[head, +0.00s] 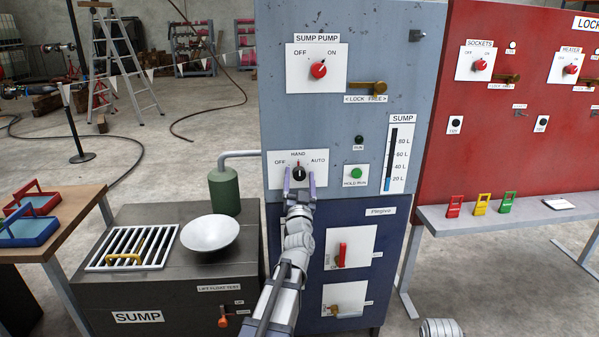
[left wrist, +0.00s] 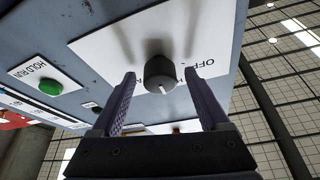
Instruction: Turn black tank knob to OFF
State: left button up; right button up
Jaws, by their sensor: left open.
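The black knob (head: 299,174) is on a white plate marked OFF, HAND and AUTO, low on the blue-grey sump pump panel (head: 285,120). Its pointer seems to be up at HAND; OFF is to its left. My left gripper (head: 299,184) is open in front of the plate, with one finger on each side of the knob. In the left wrist view, the knob (left wrist: 161,75) shows between the open fingertips (left wrist: 160,90), with a gap on both sides. I cannot tell how deep the fingers reach.
A green HOLD RUN button (head: 356,174) is right of the plate. A red sump pump knob (head: 318,70) and a brass latch (head: 378,87) are above. A red handle (head: 342,253) is below. A green canister (head: 224,190) and a white bowl (head: 210,233) stand left.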

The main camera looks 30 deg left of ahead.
pick_arm(q)
jog(key=shift+w+a+r, duration=0.15)
jog(key=shift+w+a, duration=0.1)
jog(key=shift+w, duration=0.15)
grip_shut()
dwell(0.4)
